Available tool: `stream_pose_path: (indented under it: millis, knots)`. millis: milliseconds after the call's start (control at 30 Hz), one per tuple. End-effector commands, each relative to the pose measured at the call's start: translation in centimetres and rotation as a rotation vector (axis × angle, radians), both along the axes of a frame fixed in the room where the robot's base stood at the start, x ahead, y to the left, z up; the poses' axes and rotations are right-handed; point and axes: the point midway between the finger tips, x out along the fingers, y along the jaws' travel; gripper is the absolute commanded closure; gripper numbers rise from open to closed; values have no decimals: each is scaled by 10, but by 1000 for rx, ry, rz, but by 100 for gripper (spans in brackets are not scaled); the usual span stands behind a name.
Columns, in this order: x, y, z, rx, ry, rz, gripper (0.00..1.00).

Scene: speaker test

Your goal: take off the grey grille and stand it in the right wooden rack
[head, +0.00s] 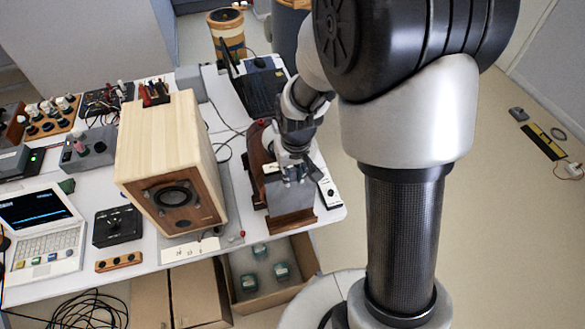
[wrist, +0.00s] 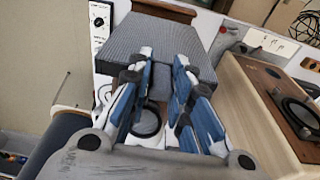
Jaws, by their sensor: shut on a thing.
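The grey grille (wrist: 165,42) is a flat cloth-covered panel between my fingers in the wrist view. My gripper (wrist: 155,72) is shut on it.
A white device (head: 329,190) lies right of the rack near the table edge. A laptop (head: 258,90) stands behind, and a white computer (head: 45,235) is at the left. Below the table, an open cardboard box (head: 305,262) holds several jars. Cables lie near the speaker.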

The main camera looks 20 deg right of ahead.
Motion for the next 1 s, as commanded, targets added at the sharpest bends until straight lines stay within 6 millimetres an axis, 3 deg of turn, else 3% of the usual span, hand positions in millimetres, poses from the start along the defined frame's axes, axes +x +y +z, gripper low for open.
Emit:
stream_pose_path:
  millis: [500, 1000]
  knots:
    - [0, 0, -49, 0, 0, 0, 100]
    - [0, 0, -52, 0, 0, 0, 100]
